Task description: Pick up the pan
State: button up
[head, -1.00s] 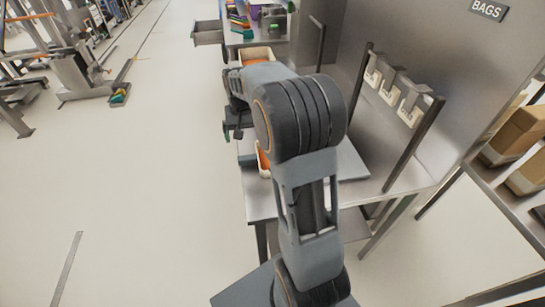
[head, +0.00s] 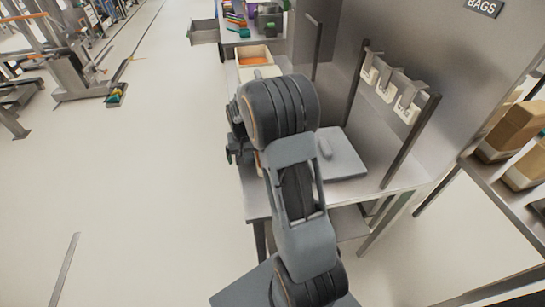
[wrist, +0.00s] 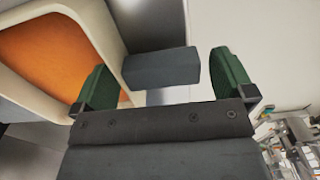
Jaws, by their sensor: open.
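The likely pan is a cream, round-cornered container with an orange inside (wrist: 98,28), at the left of the wrist view. My gripper (wrist: 165,85) is open, with its two green fingers spread. A dark grey block (wrist: 162,68) shows between the fingers, beside the container's rim; I cannot tell whether it is joined to it. No contact with either finger shows.
The metal table (head: 258,205) carries a grey flat plate (head: 345,160) with a raised grey piece. A dark-posted rack with white-and-grey holders (head: 385,85) stands right.

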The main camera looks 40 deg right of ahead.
jog(key=shift+f, duration=0.15)
jog(key=c, duration=0.9)
